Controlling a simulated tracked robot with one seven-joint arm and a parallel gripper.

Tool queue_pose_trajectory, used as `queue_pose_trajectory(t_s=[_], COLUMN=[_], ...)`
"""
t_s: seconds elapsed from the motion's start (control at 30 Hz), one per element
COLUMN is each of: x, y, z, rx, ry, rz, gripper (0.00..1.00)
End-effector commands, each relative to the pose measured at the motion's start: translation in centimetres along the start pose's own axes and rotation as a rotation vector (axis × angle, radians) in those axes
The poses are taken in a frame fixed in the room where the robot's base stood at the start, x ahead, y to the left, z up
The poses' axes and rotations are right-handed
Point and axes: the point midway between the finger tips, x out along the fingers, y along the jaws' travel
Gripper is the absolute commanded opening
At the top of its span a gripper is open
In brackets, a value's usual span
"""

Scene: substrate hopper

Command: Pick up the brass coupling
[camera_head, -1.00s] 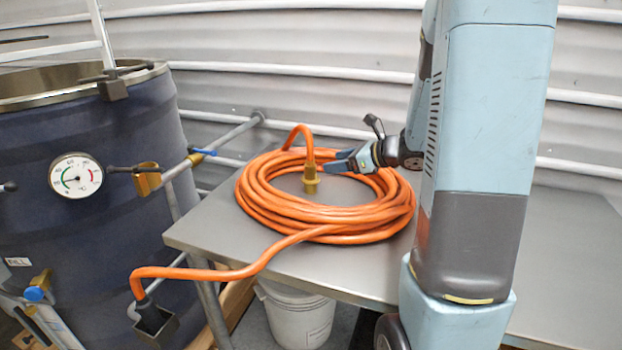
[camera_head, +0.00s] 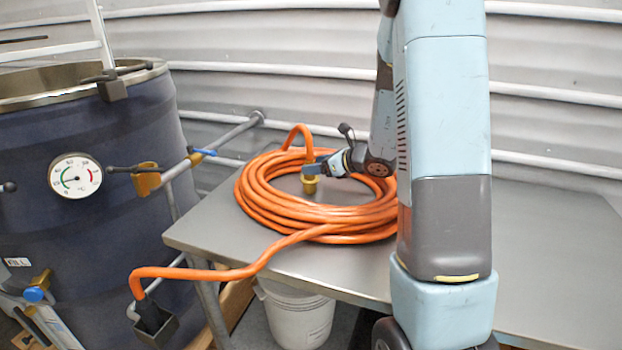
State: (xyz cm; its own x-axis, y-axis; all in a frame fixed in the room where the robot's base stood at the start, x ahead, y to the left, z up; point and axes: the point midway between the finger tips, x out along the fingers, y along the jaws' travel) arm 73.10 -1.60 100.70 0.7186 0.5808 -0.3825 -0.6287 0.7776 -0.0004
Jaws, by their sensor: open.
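The brass coupling (camera_head: 309,186) is on the end of an orange hose (camera_head: 262,190) that lies coiled on a grey metal table. The coupling points down inside the coil, below an upward loop of the hose. My gripper (camera_head: 311,170) is open, with its fingers at the top of the coupling, where the hose meets it. The fingers partly hide the coupling's upper part. I cannot tell whether they touch it or stand on both sides of it.
The metal table (camera_head: 540,230) is clear to the right. The hose runs off its front left to a dark holder (camera_head: 156,325). A blue drum with a dial gauge (camera_head: 75,176) stands left, with a rail (camera_head: 212,144) between. A white bucket (camera_head: 297,315) sits under the table.

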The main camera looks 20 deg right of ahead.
Motion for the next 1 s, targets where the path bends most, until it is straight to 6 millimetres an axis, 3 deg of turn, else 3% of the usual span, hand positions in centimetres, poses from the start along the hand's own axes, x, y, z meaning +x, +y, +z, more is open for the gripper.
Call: queue_pose_trajectory(t_s=[0.33,0.6,1.0], x=[4.3,4.7,4.7], y=[-0.1,-0.2,-0.2], z=[-0.1,0.0,0.0], rx=[0.000,0.000,0.000], ry=[0.001,0.001,0.000], rz=[0.001,-0.001,0.000], gripper=[0.67,0.67,0.28])
